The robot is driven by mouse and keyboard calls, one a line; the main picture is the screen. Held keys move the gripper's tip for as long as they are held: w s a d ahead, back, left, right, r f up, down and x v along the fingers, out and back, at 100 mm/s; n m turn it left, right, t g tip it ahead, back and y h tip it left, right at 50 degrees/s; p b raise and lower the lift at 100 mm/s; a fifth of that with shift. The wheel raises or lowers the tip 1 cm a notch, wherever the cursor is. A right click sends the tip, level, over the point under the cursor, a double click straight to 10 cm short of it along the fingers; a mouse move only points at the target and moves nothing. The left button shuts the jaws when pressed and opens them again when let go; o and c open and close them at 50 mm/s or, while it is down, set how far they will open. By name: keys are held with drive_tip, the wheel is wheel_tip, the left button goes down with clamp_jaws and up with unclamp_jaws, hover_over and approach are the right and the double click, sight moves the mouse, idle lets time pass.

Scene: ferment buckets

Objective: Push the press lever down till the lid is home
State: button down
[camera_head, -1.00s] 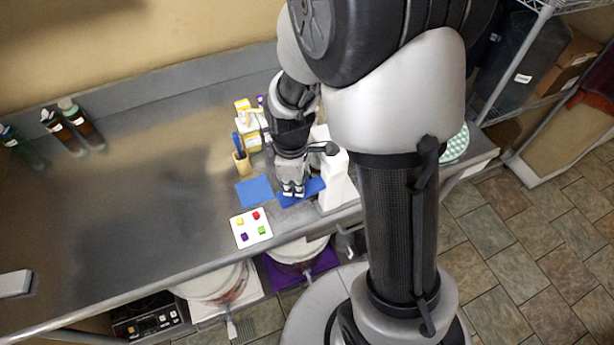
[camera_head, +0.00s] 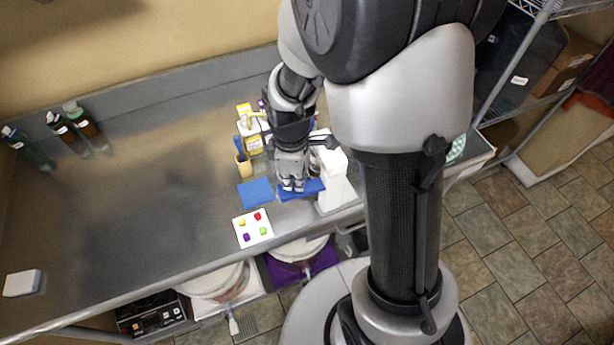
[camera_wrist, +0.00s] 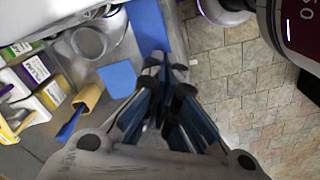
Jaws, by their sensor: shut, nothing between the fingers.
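My gripper (camera_head: 292,186) is shut and empty, pointing down over the front part of the steel counter. In the wrist view its dark fingers (camera_wrist: 168,78) are together beside a blue cloth. A white upright block (camera_head: 337,185), which may be the press body, stands just right of my gripper. A dark piece shows between that block and my wrist; I cannot tell whether it is the press lever. No lid can be made out. Contact between my fingers and a lever cannot be seen.
Blue cloths (camera_head: 256,191) and a white card with coloured pieces (camera_head: 253,228) lie on the counter (camera_head: 130,200). Bottles (camera_head: 85,122) stand back left. White buckets (camera_head: 215,284) sit below. The counter's left-middle is clear.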

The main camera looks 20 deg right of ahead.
wheel_tip(320, 180, up, 10)
drive_tip(key=p, duration=0.7)
drive_tip(key=shift+p, duration=0.35)
drive_tip(key=shift+r, duration=0.1)
idle(0.5)
drive_tip(key=s+r+m+t+b, duration=0.3)
drive_tip(key=s+m+t+b, duration=0.1)
drive_tip(key=s+m+b, duration=0.8)
drive_tip(key=s+b, duration=0.3)
drive_tip(key=b, duration=0.1)
drive_tip(key=shift+t, duration=0.3)
idle(0.8)
